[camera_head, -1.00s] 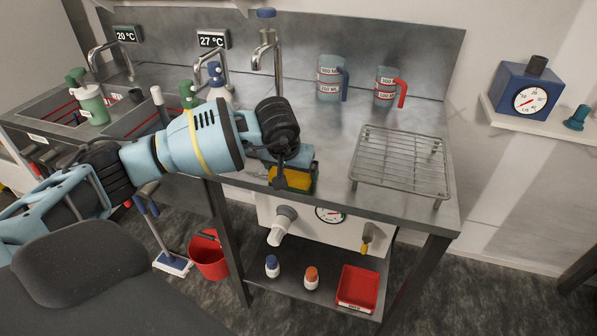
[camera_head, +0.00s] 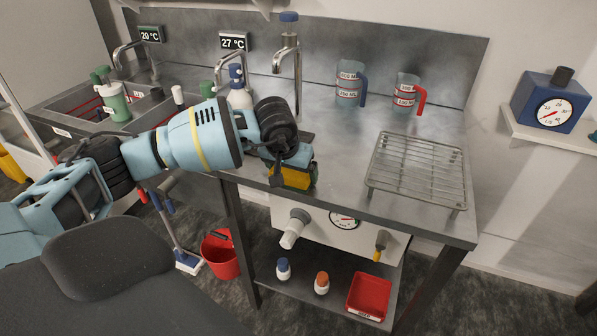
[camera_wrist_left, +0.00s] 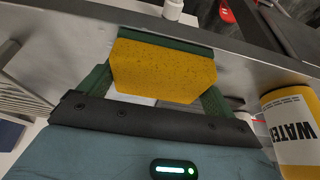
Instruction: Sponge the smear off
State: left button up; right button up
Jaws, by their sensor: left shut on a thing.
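My left gripper (camera_head: 290,172) is above the front part of the steel bench (camera_head: 345,125), left of the wire rack. It is shut on a yellow sponge (camera_head: 297,178), which shows low between the fingers near the bench's front edge. In the left wrist view the sponge (camera_wrist_left: 165,72) sits between the green fingers (camera_wrist_left: 97,82). I cannot tell whether its underside touches the bench. No smear can be made out; the gripper and arm cover part of the bench top. My right gripper is not in view.
A wire rack (camera_head: 418,165) stands on the right. Two measuring jugs (camera_head: 350,85) (camera_head: 405,93) and a tap (camera_head: 290,55) are at the back. A yellow bottle marked WATER (camera_wrist_left: 292,125) is close beside the gripper in the wrist view. Bare steel lies between gripper and jugs.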

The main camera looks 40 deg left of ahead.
aim_at(307, 175)
pick_arm(q)
jog(key=shift+s+a+f, duration=0.1)
jog(key=shift+a, duration=0.25)
jog(key=shift+s+a, duration=0.2)
jog(key=shift+a, duration=0.75)
jog(key=shift+s+a, duration=0.2)
jog(key=shift+a, duration=0.75)
jog(key=shift+d, duration=0.1)
jog(key=shift+w+d, duration=0.2)
jog(key=shift+d, duration=0.75)
jog(key=shift+w+d, duration=0.2)
jog(key=shift+d, duration=0.75)
jog(key=shift+d+f, duration=0.1)
jog(key=shift+d, duration=0.05)
jog(key=shift+w+d, duration=0.1)
jog(key=shift+d, duration=0.3)
jog(key=shift+w+d, duration=0.2)
jog(key=shift+d, duration=0.55)
jog(key=shift+w+d, duration=0.2)
jog(key=shift+d, duration=0.5)
jog(key=shift+d, duration=0.1)
